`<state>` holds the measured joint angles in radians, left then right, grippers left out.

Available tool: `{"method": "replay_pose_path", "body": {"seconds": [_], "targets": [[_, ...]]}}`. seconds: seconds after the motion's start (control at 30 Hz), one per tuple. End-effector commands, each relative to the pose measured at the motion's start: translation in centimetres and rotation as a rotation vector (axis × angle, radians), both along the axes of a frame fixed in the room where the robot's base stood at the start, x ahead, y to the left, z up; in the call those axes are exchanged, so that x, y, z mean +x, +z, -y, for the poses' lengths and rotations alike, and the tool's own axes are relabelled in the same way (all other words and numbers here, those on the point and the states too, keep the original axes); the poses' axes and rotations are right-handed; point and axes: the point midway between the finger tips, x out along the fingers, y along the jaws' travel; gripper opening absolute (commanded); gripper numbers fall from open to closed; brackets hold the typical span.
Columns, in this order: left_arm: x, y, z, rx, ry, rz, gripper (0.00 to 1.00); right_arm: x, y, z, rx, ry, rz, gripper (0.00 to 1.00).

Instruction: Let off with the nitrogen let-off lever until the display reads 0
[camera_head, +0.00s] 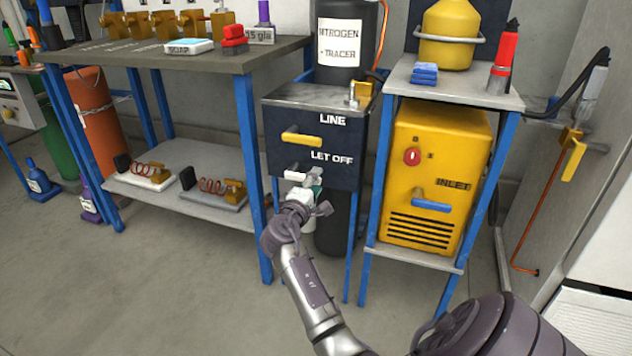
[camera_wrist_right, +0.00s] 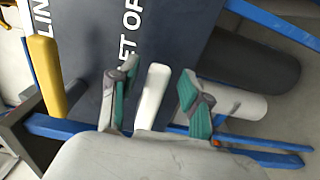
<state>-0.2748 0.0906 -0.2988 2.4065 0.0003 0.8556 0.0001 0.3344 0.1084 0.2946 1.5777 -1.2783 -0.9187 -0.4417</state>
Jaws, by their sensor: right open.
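The dark nitrogen panel (camera_head: 282,155) carries a yellow lever (camera_head: 301,135) under the word LINE and a white let-off lever (camera_head: 293,176) under LET OFF. My right gripper (camera_head: 309,187) is in front of the panel at the white lever and partly hides it. In the right wrist view, the white lever (camera_wrist_right: 152,96) stands between the two green-padded fingers (camera_wrist_right: 156,97), with gaps on both sides. The fingers are open. The yellow lever (camera_wrist_right: 47,75) is off to the left there. No display with a readable number shows near the panel. My left gripper is not in view.
A yellow machine (camera_head: 437,175) with a blue lever stands on the blue-legged stand to the right. The workbench (camera_head: 150,55) with brass fittings is to the left. A black nitrogen cylinder (camera_head: 340,75) rises behind the panel. The floor in front is clear.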

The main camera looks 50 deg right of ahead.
Motion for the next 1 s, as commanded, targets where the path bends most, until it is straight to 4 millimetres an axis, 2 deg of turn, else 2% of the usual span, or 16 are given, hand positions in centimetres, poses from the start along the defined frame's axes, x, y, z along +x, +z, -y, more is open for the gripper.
{"method": "replay_pose_path", "body": {"seconds": [0.3,0.5,0.7,1.0], "targets": [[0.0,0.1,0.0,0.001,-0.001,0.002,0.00,-2.5,-0.1,-6.1,0.003,0.003,0.001,0.48],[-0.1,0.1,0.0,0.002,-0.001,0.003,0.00,-3.7,-0.1,-9.0,0.003,0.002,0.000,0.48],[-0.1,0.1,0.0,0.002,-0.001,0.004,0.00,-4.2,0.0,-10.2,0.003,0.000,0.001,0.48],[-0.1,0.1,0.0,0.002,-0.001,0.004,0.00,-4.2,0.0,-10.2,0.002,0.000,0.001,0.48]]}}
